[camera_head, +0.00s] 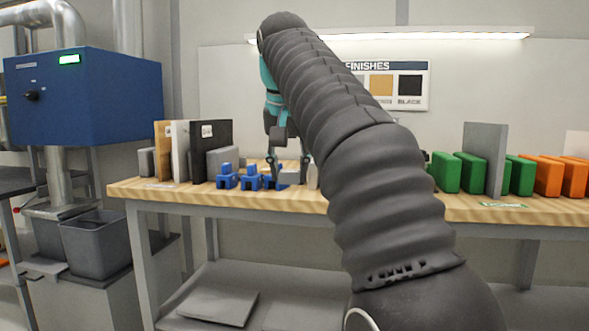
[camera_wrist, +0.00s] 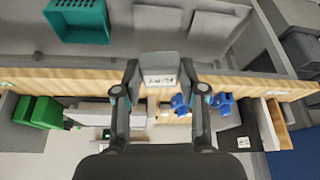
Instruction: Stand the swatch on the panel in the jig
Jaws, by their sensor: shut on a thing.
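My gripper (camera_wrist: 162,92) is shut on a small grey swatch (camera_wrist: 160,65) with a white label, held between the two fingertips. In the head view my gripper (camera_head: 289,168) is over the workbench, just right of several blue clamp-like pieces (camera_head: 250,179). These blue pieces (camera_wrist: 222,103) also show right of the gripper in the wrist view. A long pale grey board (camera_wrist: 100,113) lies left of the gripper there; I cannot tell if it is the jig's panel. My arm hides the middle of the bench in the head view. Contact under the swatch cannot be told.
Wood, white and black sample boards (camera_head: 189,150) stand at the bench's left. Green blocks (camera_head: 445,172) around a grey upright board (camera_head: 484,158), and orange blocks (camera_head: 548,176), stand at right. A teal crate (camera_wrist: 78,20) and grey sheets (camera_wrist: 185,22) lie below the bench edge.

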